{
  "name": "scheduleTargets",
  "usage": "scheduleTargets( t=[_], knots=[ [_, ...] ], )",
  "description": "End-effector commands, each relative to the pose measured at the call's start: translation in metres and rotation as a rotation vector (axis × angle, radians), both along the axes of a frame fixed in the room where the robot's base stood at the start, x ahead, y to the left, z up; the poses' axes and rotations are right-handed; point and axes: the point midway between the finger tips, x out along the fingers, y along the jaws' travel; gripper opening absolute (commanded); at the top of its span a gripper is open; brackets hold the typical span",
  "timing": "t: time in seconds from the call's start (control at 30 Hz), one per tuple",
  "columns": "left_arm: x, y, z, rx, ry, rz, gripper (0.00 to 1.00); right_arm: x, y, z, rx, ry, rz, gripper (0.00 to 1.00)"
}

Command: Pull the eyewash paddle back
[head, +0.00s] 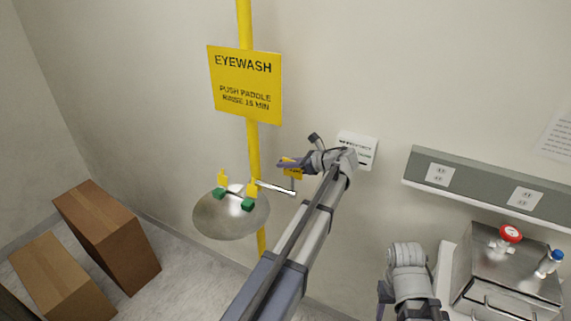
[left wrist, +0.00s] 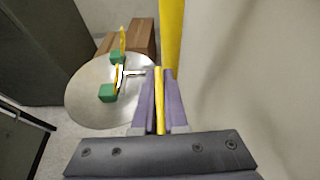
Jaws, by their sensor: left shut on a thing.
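The yellow eyewash paddle (head: 293,173) stands on a short stem at the end of a pale metal lever (head: 275,188), right of the steel eyewash bowl (head: 215,222). My left gripper (head: 290,163) is at the paddle, its purple fingers on it. In the left wrist view the fingers are shut on the thin yellow paddle (left wrist: 160,95), seen edge-on between them. The bowl shows there to the left (left wrist: 85,105), with green nozzles (left wrist: 108,93) and yellow pieces. Part of my right arm shows at the lower right of the head view; its gripper cannot be made out.
A yellow pipe (head: 254,150) carries the eyewash sign (head: 245,85). Cardboard boxes (head: 110,235) stand on the floor at left. A white wall sign (head: 360,143) is behind my left wrist. A grey rail (head: 480,185) and metal unit (head: 505,270) are at right.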

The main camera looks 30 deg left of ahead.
Motion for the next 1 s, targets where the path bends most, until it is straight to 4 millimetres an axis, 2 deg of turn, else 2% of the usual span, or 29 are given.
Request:
scheduleTargets(
  t=[0.47, 0.8, 1.0],
  knots=[
    [-0.002, 0.0, 0.0, 0.0, -0.009, -0.001, 0.0, 0.0, 0.0, 0.0, 0.0, 0.0, 0.0, 0.5],
    [-0.051, 0.001, -0.014, -0.012, -0.338, -0.001, 0.0, 0.0, 0.0, -0.02, 0.0, 0.0, 0.002, 0.5],
    [-0.065, 0.002, -0.02, -0.015, -0.376, 0.002, 0.0, 0.0, 0.0, -0.027, 0.0, 0.0, 0.001, 0.5]
  ],
)
